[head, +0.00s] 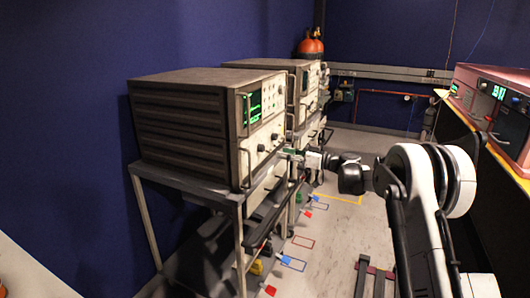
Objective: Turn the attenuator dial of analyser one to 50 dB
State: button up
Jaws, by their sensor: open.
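Two beige analysers with dark side panels stand on the left. The nearer analyser (185,118) has a lit green screen (255,106) and small knobs (262,148) low on its front panel. The farther analyser (308,80) stands behind it. I cannot read which is analyser one, nor any dial marking. My gripper (289,152) is open, just right of the nearer analyser's lower front panel. Whether it touches the panel is too small to tell.
The nearer analyser stands on a grey table (190,184). Orange cylinders (311,46) stand at the back. A bench with pink-topped instruments (495,80) is on the right. The floor aisle between has coloured markings (303,242) and a dark red-topped frame (376,270).

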aim_at(264, 149)
jog(key=b+x, duration=0.1)
jog(key=x, duration=0.7)
jog(key=shift+w+a, duration=0.15)
jog(key=shift+a, duration=0.15)
jog(key=c, duration=1.1)
